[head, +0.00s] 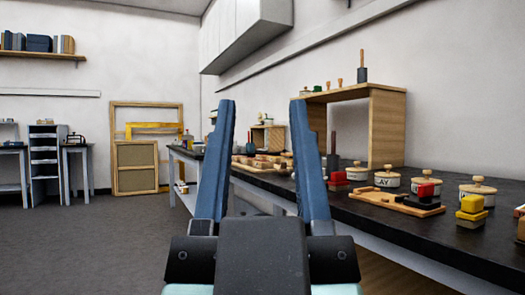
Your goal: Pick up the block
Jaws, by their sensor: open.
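My gripper (262,105) is open and empty, its two blue fingers upright and well apart in the middle of the head view. The view has more than one block-like thing on the black bench. A stack with a yellow block (472,204) on top stands at the right. I cannot tell which one is the block meant. All are right of my gripper and apart from it.
The long black bench (370,217) runs along the right wall. Lidded jars (387,179) and a wooden shelf stand (388,130) are on it. Wooden pieces (265,164) lie behind my fingers. Frames (137,165) lean on the far wall. The grey floor (85,245) at left is clear.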

